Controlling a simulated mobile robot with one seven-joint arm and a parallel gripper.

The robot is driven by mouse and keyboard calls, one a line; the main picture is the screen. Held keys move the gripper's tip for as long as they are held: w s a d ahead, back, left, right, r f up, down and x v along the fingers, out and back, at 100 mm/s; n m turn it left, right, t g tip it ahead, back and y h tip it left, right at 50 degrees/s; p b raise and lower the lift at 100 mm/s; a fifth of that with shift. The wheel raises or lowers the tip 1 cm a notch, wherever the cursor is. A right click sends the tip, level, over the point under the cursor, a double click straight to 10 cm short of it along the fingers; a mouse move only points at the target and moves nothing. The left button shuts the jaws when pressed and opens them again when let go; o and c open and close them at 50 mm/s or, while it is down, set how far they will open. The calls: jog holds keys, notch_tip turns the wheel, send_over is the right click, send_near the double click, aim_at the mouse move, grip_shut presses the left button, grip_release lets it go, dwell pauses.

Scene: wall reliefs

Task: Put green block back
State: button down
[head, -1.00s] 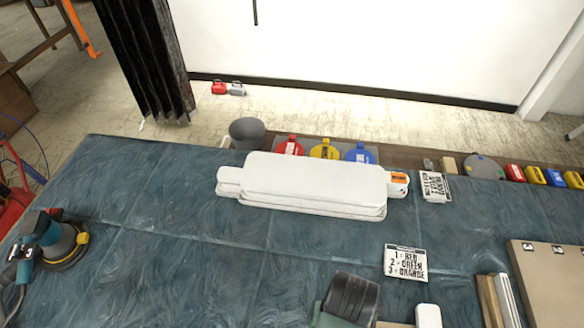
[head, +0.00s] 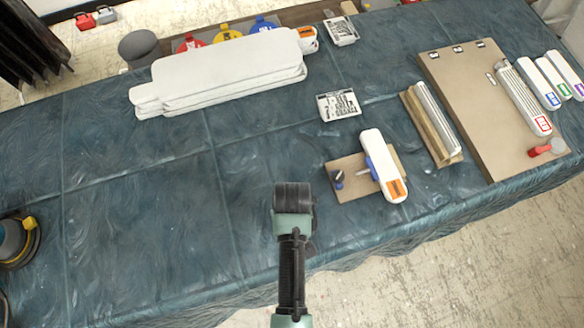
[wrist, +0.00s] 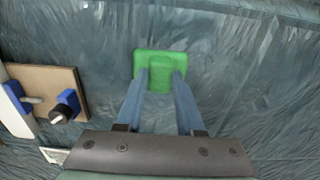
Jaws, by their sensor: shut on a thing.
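In the wrist view, a bright green block (wrist: 160,57) sits between the two blue fingers of my gripper (wrist: 161,76). The gripper is shut on it, with dark teal table cloth behind. In the head view my arm reaches over the front middle of the table; its links hide the gripper and the green block. A white block with a green label (head: 554,77) lies at the far right, between blue-labelled (head: 540,84) and purple-labelled (head: 564,74) ones.
A clamp board (head: 345,183) with an orange-labelled white block (head: 381,160) lies right of my arm. Farther right are a wooden holder (head: 430,128) and a large brown board (head: 470,105). White stacked panels (head: 225,70) lie at the back left. The left-middle table is clear.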

jog(key=shift+f, duration=0.4)
jog(key=shift+f, duration=0.1)
jog(key=c, duration=0.5)
grip_release()
